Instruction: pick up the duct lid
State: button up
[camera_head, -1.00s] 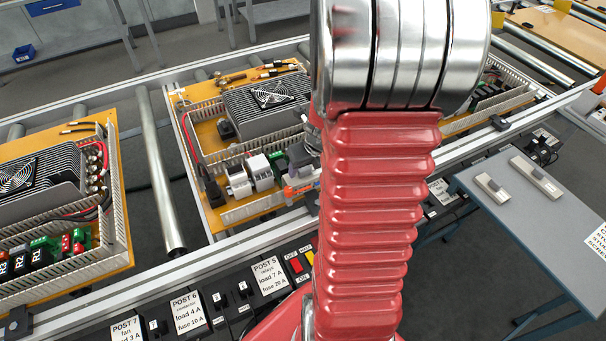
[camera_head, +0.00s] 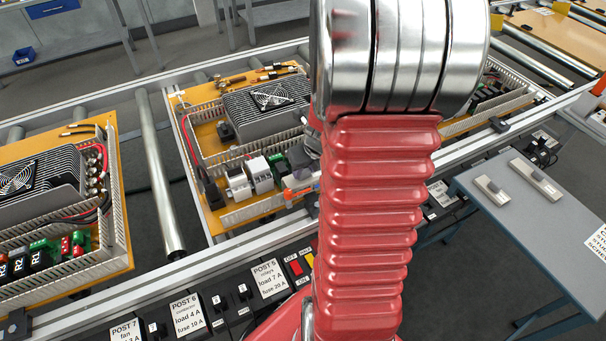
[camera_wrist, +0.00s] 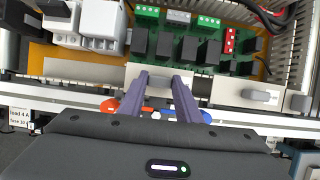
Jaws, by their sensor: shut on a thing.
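The duct lid (camera_wrist: 161,84) is a pale strip with a grey raised grip, low in the middle of the wrist view. My gripper (camera_wrist: 163,78) has its two purple-grey fingers on either side of that grip and is shut on it. The lid is at the front duct of a board with green terminals and black relays. I cannot tell whether it is lifted clear of the duct. In the head view my red arm hides most of the gripper and lid.
A similar pale piece with a grey grip (camera_wrist: 262,96) lies to the right. Orange and blue parts (camera_wrist: 140,110) show below the fingers. White blocks (camera_wrist: 100,24) stand to the left. In the head view, two pale pieces lie on a grey-blue table (camera_head: 535,235), and another board (camera_head: 60,215) stands left.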

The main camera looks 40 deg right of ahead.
aim_at(305, 172)
notch_tip(305, 172, up, 10)
dwell(0.7)
jog(key=shift+r, duration=1.1)
jog(key=shift+r, duration=0.7)
jog(key=shift+r, duration=0.3)
dwell(0.3)
